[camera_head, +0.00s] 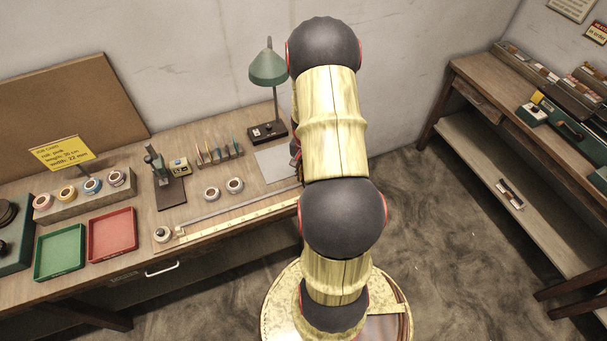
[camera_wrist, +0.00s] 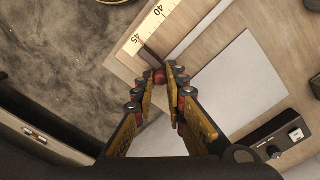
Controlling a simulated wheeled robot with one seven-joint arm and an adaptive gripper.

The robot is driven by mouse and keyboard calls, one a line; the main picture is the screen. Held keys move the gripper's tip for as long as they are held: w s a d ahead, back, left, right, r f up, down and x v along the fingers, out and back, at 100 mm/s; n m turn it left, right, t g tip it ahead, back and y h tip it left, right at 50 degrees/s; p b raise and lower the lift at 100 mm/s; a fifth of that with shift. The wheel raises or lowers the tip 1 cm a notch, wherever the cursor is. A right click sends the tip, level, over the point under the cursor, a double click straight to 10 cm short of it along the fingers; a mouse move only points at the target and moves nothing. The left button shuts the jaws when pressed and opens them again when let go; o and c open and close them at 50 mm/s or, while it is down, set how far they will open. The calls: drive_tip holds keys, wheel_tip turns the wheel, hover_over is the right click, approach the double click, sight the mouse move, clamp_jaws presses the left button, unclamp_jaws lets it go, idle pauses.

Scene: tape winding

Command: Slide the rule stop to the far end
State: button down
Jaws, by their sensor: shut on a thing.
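In the wrist view the rule stop is a dark bar (camera_wrist: 149,56) with a round red knob (camera_wrist: 160,77). It sits by the 45 mark, near the end of the cream rule (camera_wrist: 155,18). My gripper (camera_wrist: 160,73) is shut on the red knob, with a fingertip on each side. In the head view the rule (camera_head: 235,219) runs along the bench's front edge, and its right end is hidden behind my arm. The stop and my gripper's fingertips cannot be made out there.
The bench (camera_head: 140,290) carries a green lamp (camera_head: 268,70), two tape rolls (camera_head: 223,188), a green tray (camera_head: 60,252), a red tray (camera_head: 112,234) and a job card sign (camera_head: 62,153). Open floor lies right of the bench, before a side shelf (camera_head: 520,190).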

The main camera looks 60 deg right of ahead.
drive_tip(key=c, duration=1.8)
unclamp_jaws()
drive_tip(key=shift+r, duration=0.1)
wheel_tip(320, 180, up, 12)
drive_tip(key=s+a+r+n+t+b, duration=0.1)
drive_tip(key=a+r+n, duration=0.4)
drive_tip(key=a, duration=0.7)
drive_tip(key=s+a+r+n+t+b, duration=0.1)
drive_tip(key=a+r+n, duration=0.4)
drive_tip(key=a, duration=0.8)
drive_tip(key=s+a+r+n+t+b, duration=0.2)
drive_tip(key=a+r+n+t+b, duration=0.1)
drive_tip(key=a+r, duration=0.7)
drive_tip(key=a+n+b, duration=0.1)
drive_tip(key=a+n, duration=0.1)
drive_tip(key=a, duration=0.1)
drive_tip(key=shift+n+t, duration=0.3)
drive_tip(key=shift+n, duration=0.1)
